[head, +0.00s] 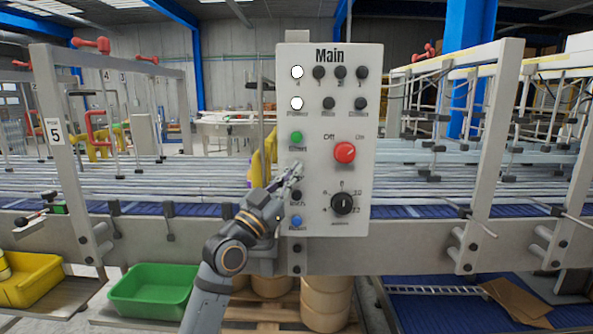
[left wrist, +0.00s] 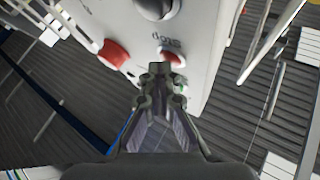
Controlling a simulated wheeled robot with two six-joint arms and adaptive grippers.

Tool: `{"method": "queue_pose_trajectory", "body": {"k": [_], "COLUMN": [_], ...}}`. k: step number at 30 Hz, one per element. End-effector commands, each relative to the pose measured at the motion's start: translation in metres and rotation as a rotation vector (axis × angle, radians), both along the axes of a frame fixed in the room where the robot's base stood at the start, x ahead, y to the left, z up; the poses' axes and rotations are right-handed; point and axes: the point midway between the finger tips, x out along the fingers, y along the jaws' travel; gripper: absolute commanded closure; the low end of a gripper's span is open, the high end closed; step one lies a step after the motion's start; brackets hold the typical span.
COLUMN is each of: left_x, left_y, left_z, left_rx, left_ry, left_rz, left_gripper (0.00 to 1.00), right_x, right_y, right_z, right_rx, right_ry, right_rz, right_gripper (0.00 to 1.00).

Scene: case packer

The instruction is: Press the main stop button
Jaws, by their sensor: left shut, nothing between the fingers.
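The grey panel marked Main (head: 322,218) stands upright in the middle of the head view. My left gripper (head: 295,171) is shut and empty, its fingertips in front of the panel's left button column, below the green button (head: 296,137). In the left wrist view, the small red stop button (left wrist: 178,58) shows beside the Stop label, partly hidden behind the shut fingertips (left wrist: 160,70). I cannot tell whether they touch it. In the head view the gripper hides this button. My right gripper is not in view.
A larger red switch (head: 344,152) and a black dial (head: 343,203) sit right of the gripper. A black button (head: 296,195) and a blue button (head: 296,221) are below it. The conveyor (head: 200,211) runs behind the panel. A green bin (head: 152,291) stands at lower left.

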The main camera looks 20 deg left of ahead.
Motion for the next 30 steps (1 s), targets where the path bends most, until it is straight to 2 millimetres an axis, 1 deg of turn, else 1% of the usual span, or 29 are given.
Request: {"method": "queue_pose_trajectory", "body": {"k": [11, 21, 30], "left_x": [-0.001, -0.017, -0.018], "left_y": [0.000, -0.005, -0.005], "left_z": [0.000, -0.001, -0.001], "left_rx": [0.000, 0.000, 0.000], "left_ry": [0.001, 0.001, 0.001], "left_rz": [0.000, 0.000, 0.000], "left_gripper": [1.00, 1.00, 1.00], "right_x": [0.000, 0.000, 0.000], "right_y": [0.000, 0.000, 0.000], "right_z": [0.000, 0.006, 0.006], "right_rx": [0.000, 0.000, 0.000], "right_ry": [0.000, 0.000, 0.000], "right_rz": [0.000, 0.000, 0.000], "right_gripper": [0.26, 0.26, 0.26]}}
